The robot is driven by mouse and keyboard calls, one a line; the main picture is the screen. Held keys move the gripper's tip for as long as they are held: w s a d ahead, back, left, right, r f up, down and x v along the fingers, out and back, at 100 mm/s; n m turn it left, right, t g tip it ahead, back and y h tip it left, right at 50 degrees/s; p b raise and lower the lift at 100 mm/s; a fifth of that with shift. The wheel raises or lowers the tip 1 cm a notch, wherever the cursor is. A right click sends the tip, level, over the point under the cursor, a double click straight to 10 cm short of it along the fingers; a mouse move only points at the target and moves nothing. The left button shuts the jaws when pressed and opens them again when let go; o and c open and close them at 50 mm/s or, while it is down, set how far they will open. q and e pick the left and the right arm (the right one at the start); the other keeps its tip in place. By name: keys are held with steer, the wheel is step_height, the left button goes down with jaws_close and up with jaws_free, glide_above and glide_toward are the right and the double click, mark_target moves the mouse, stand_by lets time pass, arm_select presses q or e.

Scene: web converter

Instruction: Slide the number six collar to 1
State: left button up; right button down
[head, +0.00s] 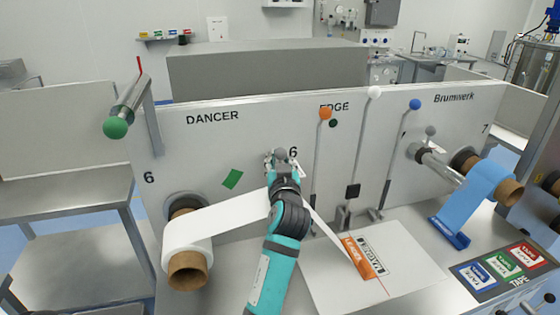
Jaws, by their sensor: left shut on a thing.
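No scale or mark reading 1 can be made out. My right gripper is not in view.
A white web roll (187,245) sits at the left, its strip passing behind my left arm to a printed sheet (365,262). Levers with orange (325,114), white (374,92) and blue (414,104) knobs stand right of the gripper. A blue roll (489,182) is further right.

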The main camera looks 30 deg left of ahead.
arm_select(q)
jaws_close()
steer(key=shift+r+b+x, duration=0.2)
steer(key=shift+b+x, duration=0.1)
steer(key=shift+x, duration=0.85)
steer(key=o, duration=0.8)
jaws_free()
steer(key=shift+d, duration=0.3)
steer(key=shift+o, duration=1.1)
steer(key=shift+s, duration=0.1)
steer(key=shift+o, duration=0.3)
steer(key=shift+a+f, duration=0.15)
steer(key=shift+a, duration=0.1)
step_height(320, 180, up, 10)
steer(key=shift+r, duration=0.1)
